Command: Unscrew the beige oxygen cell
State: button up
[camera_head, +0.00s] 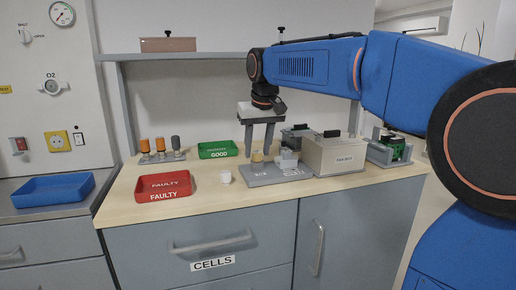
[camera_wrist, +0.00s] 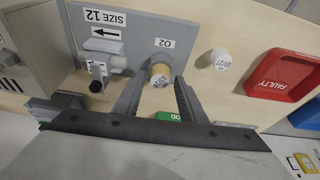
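The beige oxygen cell (camera_head: 257,157) stands upright on the grey plate (camera_head: 262,180), near its back left. In the wrist view the cell (camera_wrist: 160,72) stands by the O2 label, between my fingertips. My gripper (camera_head: 258,151) points down with its fingers apart, one on each side of the cell. In the wrist view my gripper (camera_wrist: 162,80) is open. I cannot tell whether either finger touches the cell. A white cap-like cell (camera_head: 225,177) with a printed date stands on the bench left of the plate; it also shows in the wrist view (camera_wrist: 219,58).
A red FAULTY tray (camera_head: 163,196) is at front left, a green GOOD tray (camera_head: 218,149) behind. A rack (camera_head: 161,157) holds two orange cells and a grey one. A beige box (camera_head: 335,154) stands close right of the plate. A shelf (camera_head: 190,55) runs above the bench.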

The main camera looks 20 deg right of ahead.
jog(key=m+h, duration=0.1)
jog(key=m, duration=0.2)
jog(key=shift+a, duration=0.1)
jog(key=shift+m+h, duration=0.4)
jog(key=shift+m, duration=1.3)
jog(key=shift+a+m+g, duration=0.1)
jog(key=shift+m+g, duration=0.2)
jog(key=shift+m, duration=0.3)
jog(key=m+g+h, duration=0.1)
jog(key=m, duration=0.3)
jog(key=shift+w+m, duration=0.15)
jog(key=shift+m, duration=0.15)
jog(key=m, duration=0.3)
jog(key=shift+g+h, duration=0.3)
jog(key=shift+g, duration=0.1)
jog(key=shift+w+d, duration=0.1)
jog(key=shift+d, duration=0.1)
